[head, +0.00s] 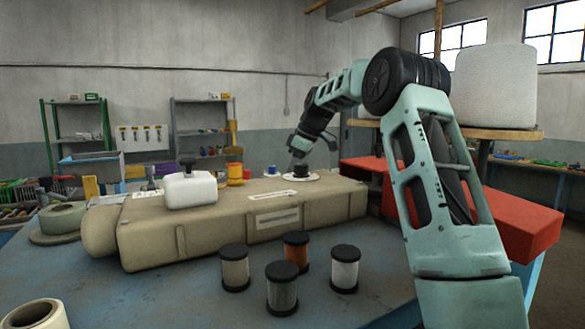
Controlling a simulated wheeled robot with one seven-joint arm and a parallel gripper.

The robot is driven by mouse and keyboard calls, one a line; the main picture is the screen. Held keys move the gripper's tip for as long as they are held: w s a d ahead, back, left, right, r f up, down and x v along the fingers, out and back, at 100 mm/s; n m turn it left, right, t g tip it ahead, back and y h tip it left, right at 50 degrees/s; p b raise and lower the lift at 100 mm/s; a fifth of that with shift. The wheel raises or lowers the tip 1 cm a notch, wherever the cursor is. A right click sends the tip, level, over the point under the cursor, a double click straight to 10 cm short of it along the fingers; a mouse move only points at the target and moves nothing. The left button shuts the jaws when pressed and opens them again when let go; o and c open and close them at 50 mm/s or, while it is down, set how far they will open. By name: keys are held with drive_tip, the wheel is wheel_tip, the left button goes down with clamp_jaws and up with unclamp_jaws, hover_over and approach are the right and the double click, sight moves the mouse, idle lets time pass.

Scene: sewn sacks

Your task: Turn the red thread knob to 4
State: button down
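A long beige machine body (225,232) lies on the blue table. On its top, toward the right end, is a round white dial (313,178) with a dark knob (300,169) in its middle. I cannot make out any red on this knob or read the dial's numbers. My gripper (299,152) points down right over the knob, at or just above it. The fingertips are small and dark, so I cannot tell whether they touch the knob or are open or shut.
A white block-like part (190,190) and an orange-yellow spool (235,173) are left of the dial. A red box-like surface (525,228) lies right.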

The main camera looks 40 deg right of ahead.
drive_tip(key=shift+w+d+n+g+y+p, duration=0.1)
drive_tip(key=shift+n+g+y+p, duration=0.3)
drive_tip(key=shift+n, duration=0.55)
drive_tip(key=shift+d+n+g+y+p, duration=0.1)
drive_tip(key=shift+n+g+p, duration=0.1)
drive_tip(key=shift+n+p, duration=0.55)
drive_tip(key=shift+n, duration=0.4)
drive_tip(key=c, duration=1.2)
unclamp_jaws()
drive_tip(key=shift+c, duration=0.2)
drive_tip(key=shift+r+b, duration=0.1)
drive_tip(key=shift+b, duration=0.2)
drive_tip(key=b+v, duration=0.1)
drive_tip(key=v, duration=1)
drive_tip(key=shift+d+r, duration=0.2)
drive_tip(key=shift+r, duration=0.15)
